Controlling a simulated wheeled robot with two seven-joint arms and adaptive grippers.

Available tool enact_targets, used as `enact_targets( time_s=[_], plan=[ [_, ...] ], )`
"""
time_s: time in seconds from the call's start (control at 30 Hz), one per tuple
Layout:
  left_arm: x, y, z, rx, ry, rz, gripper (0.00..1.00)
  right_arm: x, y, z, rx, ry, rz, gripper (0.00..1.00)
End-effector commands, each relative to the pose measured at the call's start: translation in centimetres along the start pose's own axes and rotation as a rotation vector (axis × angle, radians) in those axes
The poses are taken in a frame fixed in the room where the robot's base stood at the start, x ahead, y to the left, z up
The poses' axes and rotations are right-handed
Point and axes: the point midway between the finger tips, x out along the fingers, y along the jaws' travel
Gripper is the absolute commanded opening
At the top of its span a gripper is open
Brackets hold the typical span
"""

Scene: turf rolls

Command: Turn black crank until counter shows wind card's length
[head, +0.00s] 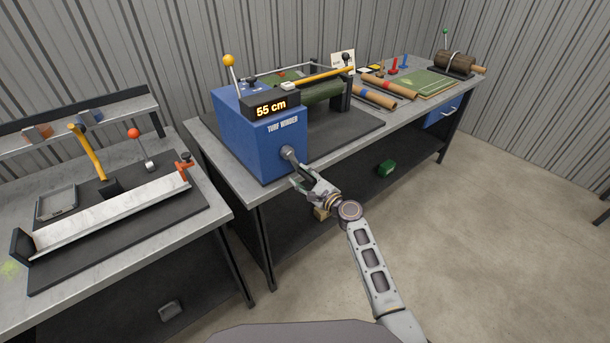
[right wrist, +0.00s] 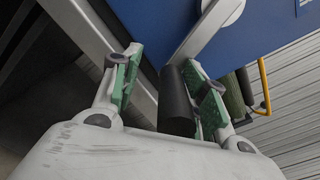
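The blue turf winder (head: 262,143) stands on the near end of the long bench, and its counter (head: 271,107) reads 55 cm. The crank (head: 289,153) is on its front face, with its arm pointing down to the right. My right gripper (head: 310,188) is at the crank's outer end. In the right wrist view the black crank handle (right wrist: 176,102) lies between the green-padded fingers, close to the right finger, with a gap to the left one. The fingers look open. A white card (head: 342,63) stands behind the winder; its writing is too small to read. My left gripper is out of view.
Brown rolls (head: 375,97), a green turf mat (head: 425,82) and a log-like drum (head: 455,62) lie further along the bench. A second bench at left holds a metal trough (head: 110,212) and a yellow-handled mallet (head: 90,152). The floor at right is clear.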

Motion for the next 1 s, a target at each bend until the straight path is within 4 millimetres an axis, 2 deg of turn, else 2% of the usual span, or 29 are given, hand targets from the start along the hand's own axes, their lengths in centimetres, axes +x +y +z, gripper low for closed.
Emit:
enact_targets(
  time_s=[0.57,0.77,1.0],
  plan=[
    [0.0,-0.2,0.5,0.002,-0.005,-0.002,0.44,-0.4,-0.8,0.0,0.002,0.0,-0.014,0.44],
    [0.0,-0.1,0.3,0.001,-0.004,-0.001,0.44,-1.6,-0.8,0.0,0.001,0.0,-0.014,0.44],
    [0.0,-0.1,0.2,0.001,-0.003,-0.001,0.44,-3.9,-0.7,0.0,0.002,0.001,-0.014,0.44]
  ],
)
